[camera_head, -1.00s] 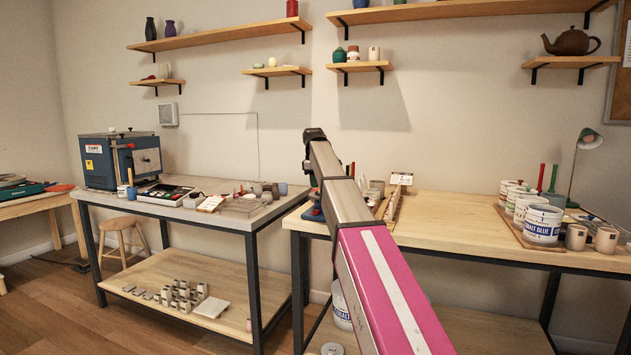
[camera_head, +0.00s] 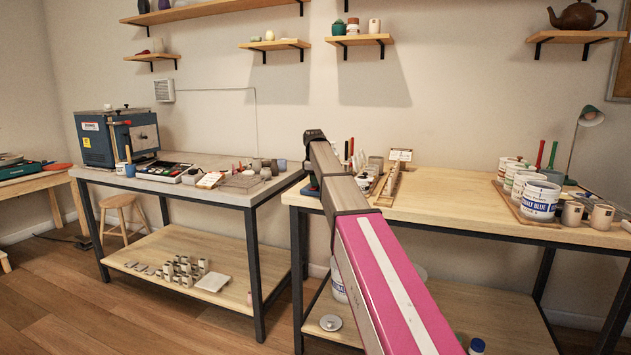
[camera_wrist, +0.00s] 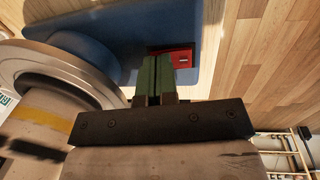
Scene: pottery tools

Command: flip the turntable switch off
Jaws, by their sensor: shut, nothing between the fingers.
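In the wrist view the turntable has a blue base (camera_wrist: 125,35) with a round grey wheel (camera_wrist: 40,65) at the left. A red switch (camera_wrist: 183,60) in a dark housing sits on the base near its edge. My gripper (camera_wrist: 154,60) has green fingers pressed together with nothing between them. The fingertips lie over the blue base, just left of the red switch, and overlap part of its housing in the picture. I cannot tell whether they touch it. In the head view only a bit of the blue base (camera_head: 309,191) shows beside my arm, which hides the rest.
The wooden table top (camera_head: 450,190) around the turntable holds a narrow wooden rack (camera_head: 390,183) with a small sign close to my arm. Paint tubs (camera_head: 540,200) stand at the right on a tray. A grey table (camera_head: 215,195) with a blue kiln (camera_head: 115,138) stands at the left.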

